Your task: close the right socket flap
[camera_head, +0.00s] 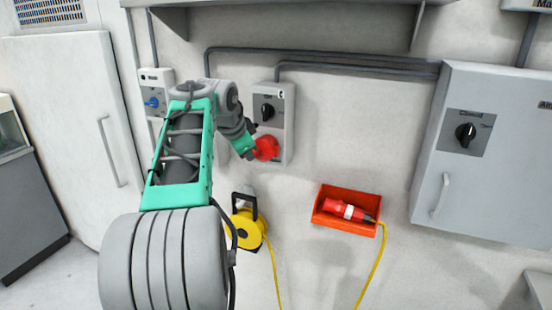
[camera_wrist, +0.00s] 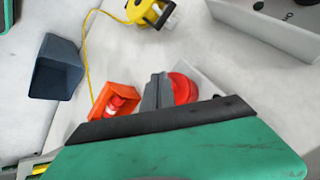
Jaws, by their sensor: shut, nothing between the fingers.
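The right socket box (camera_head: 284,112) is a grey wall unit with a black rotary switch at its top. Its round red flap (camera_head: 266,148) shows low on the box, partly covered by my gripper. I cannot tell the flap's exact angle. My gripper (camera_head: 254,153) is shut and empty, right at the flap's left edge. In the wrist view, the grey fingers of my gripper (camera_wrist: 157,92) are together, close beside the red flap (camera_wrist: 185,88). Whether they touch it is unclear.
A left socket box (camera_head: 155,78) with a blue switch is partly behind my arm. An orange bin (camera_head: 326,218) holds a red plug (camera_head: 345,210) on a yellow cable. A yellow cable reel (camera_head: 245,232) is below the socket. A grey cabinet (camera_head: 480,180) is at right.

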